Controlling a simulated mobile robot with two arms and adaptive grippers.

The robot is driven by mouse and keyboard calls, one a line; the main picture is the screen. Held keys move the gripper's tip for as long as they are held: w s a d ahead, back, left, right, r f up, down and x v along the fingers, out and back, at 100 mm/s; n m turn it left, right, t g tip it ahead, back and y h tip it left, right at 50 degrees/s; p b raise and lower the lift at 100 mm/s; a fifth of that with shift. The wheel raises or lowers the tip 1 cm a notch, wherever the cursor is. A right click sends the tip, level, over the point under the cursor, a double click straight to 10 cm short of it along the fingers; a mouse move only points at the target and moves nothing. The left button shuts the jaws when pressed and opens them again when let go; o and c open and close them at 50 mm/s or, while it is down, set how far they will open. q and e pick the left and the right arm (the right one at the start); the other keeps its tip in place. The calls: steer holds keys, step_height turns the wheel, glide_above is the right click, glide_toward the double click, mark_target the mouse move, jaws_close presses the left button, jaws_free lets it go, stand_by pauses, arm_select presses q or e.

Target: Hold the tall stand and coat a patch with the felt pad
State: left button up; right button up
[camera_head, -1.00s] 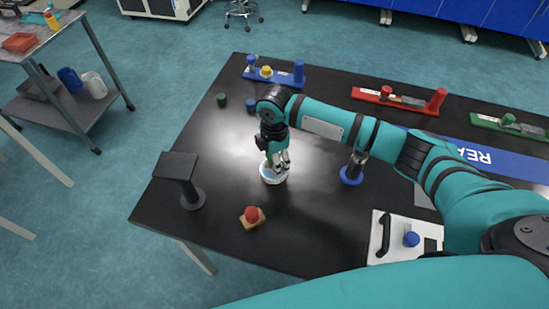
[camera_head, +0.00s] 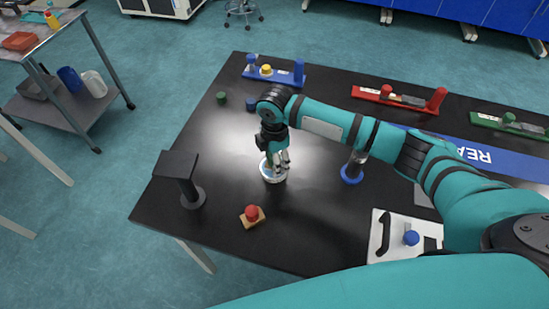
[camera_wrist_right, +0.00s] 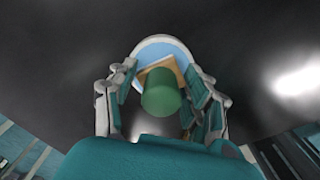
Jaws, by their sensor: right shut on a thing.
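My right gripper (camera_head: 276,165) points down over a round white dish (camera_head: 271,180) with light blue inside. In the right wrist view my right gripper (camera_wrist_right: 165,100) is shut on the green handle (camera_wrist_right: 160,97) of a tan felt pad (camera_wrist_right: 172,66). The pad is at the dish (camera_wrist_right: 163,42); I cannot tell if it touches the blue. The tall black stand (camera_head: 178,168) with a flat, wide top stands upright on a round base at the table's left. A second tan pad with a red knob (camera_head: 252,212) lies at the front. My left gripper is not in view.
On the black table (camera_head: 225,150) a blue-based metal post (camera_head: 352,172) stands right of the dish. A white panel (camera_head: 383,217) with a black handle lies front right. Blue (camera_head: 278,78), red (camera_head: 400,102) and green (camera_head: 510,127) racks line the back. Space between stand and dish is clear.

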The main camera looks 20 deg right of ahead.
steer(key=shift+f+p, duration=0.1)
steer(key=shift+p, duration=0.2)
stand_by(1.2)
step_height(320, 180, up, 7)
steer(key=p, duration=0.8)
stand_by(0.4)
stand_by(0.4)
steer(key=shift+r+m+b, duration=0.3)
steer(key=shift+r+m, duration=0.2)
steer(key=s+d+r+m+b, duration=0.2)
steer(key=s+r+m, duration=0.4)
steer(key=m, duration=0.3)
steer(key=s+d+r+m+b, duration=0.1)
steer(key=s+r+m+b, duration=0.2)
steer(key=s+r+m, duration=0.2)
steer(key=s+m, duration=0.3)
steer(key=m, duration=0.2)
steer(key=shift+d+r, duration=0.35)
steer(key=shift+d, duration=0.05)
